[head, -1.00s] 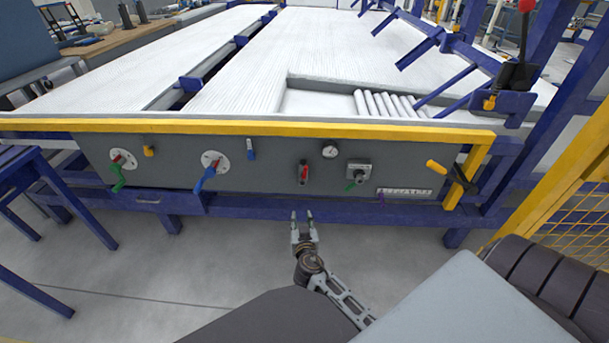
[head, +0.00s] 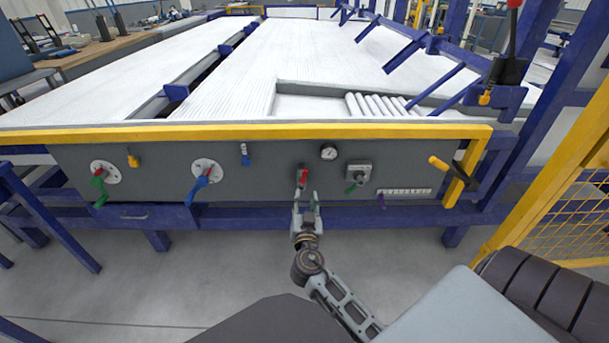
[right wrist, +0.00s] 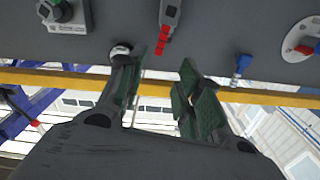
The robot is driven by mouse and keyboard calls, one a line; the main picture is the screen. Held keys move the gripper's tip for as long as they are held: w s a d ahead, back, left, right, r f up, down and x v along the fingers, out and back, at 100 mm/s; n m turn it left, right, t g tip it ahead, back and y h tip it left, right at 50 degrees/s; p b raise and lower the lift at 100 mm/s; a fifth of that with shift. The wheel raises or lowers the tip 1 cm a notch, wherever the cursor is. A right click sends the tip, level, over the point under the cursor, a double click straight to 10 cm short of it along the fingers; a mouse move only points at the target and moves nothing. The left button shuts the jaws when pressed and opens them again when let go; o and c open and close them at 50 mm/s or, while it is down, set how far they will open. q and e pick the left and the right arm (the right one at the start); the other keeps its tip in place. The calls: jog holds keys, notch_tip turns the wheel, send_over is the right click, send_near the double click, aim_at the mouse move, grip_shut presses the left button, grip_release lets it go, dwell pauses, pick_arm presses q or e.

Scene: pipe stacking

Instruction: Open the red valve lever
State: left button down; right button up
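The red valve lever (head: 303,177) hangs on the grey panel, left of and below the round gauge. In the right wrist view the red lever (right wrist: 164,40) shows at the top, ahead of the gap between the fingers. My right gripper (head: 307,198) is open and empty, just below the lever in the head view. Its two green-padded fingers (right wrist: 164,78) are spread apart in the right wrist view, and no contact with the lever shows. My left gripper is not in view.
The panel (head: 270,185) also carries a gauge (head: 328,153), a switch box (head: 357,172) with a green lever, and a blue-handled valve (head: 202,186) further left. A yellow rail (head: 240,133) runs above. A yellow handle (head: 440,165) juts out at the right.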

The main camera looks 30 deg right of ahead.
jog(key=shift+w, duration=0.1)
send_near(304, 175)
jog(key=shift+x, duration=3.1)
jog(key=shift+b+x, duration=0.3)
jog(key=shift+x, duration=1.25)
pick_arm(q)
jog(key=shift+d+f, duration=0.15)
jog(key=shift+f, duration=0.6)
pick_arm(e)
jog(key=shift+w+d+r, duration=0.1)
jog(key=shift+w+d, duration=0.4)
jog(key=shift+w, duration=0.05)
grip_shut()
